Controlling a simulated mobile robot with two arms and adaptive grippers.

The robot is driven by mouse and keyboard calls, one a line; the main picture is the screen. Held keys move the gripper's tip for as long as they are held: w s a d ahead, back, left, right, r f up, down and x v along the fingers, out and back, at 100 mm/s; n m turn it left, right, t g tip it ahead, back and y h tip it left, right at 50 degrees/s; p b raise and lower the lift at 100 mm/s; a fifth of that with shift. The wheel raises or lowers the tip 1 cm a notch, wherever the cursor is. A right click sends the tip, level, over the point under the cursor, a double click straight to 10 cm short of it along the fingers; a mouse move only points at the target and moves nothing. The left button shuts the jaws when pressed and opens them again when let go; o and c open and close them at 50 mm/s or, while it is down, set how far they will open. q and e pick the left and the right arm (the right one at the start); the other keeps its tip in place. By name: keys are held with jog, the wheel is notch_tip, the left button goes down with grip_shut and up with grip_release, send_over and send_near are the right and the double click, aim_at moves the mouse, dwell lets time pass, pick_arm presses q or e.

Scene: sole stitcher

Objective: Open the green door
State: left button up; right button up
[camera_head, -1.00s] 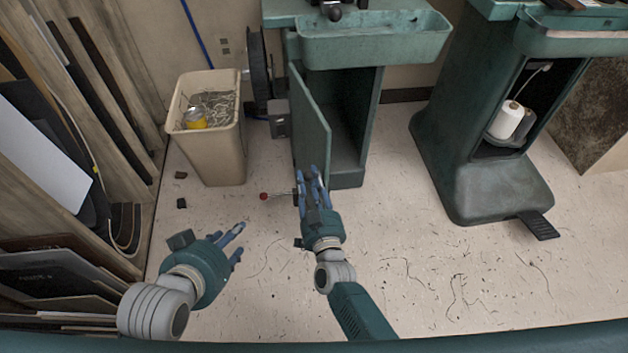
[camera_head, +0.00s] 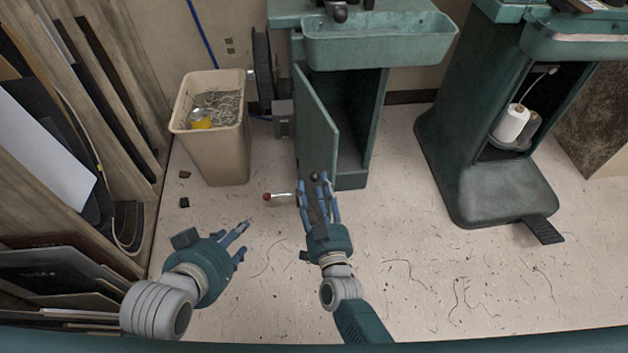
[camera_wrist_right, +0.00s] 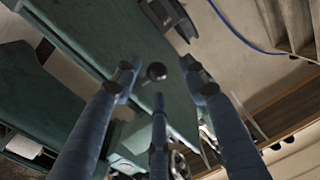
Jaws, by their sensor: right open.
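The green door (camera_head: 317,115) is a tall panel on the front of the green cabinet (camera_head: 349,165). It stands ajar, its near edge swung out to the front, with the dark interior showing on its right. A small dark round knob (camera_head: 314,176) is near the door's lower end. It also shows in the right wrist view (camera_wrist_right: 156,72). My right gripper (camera_head: 319,190) is open, its fingers spread around the knob without a visible grip. My left gripper (camera_head: 243,240) is open and empty over the floor to the left, away from the door.
A beige waste bin (camera_head: 214,145) stands left of the cabinet. A red-tipped lever (camera_head: 267,197) sticks out left of my right fingers. A green machine stand (camera_head: 470,150) with a pedal (camera_head: 541,228) is on the right. Boards (camera_head: 60,190) lean at the left.

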jog(key=s+d, duration=0.1)
jog(key=s, duration=0.7)
jog(key=shift+s+d, duration=0.25)
jog(key=shift+d, duration=0.1)
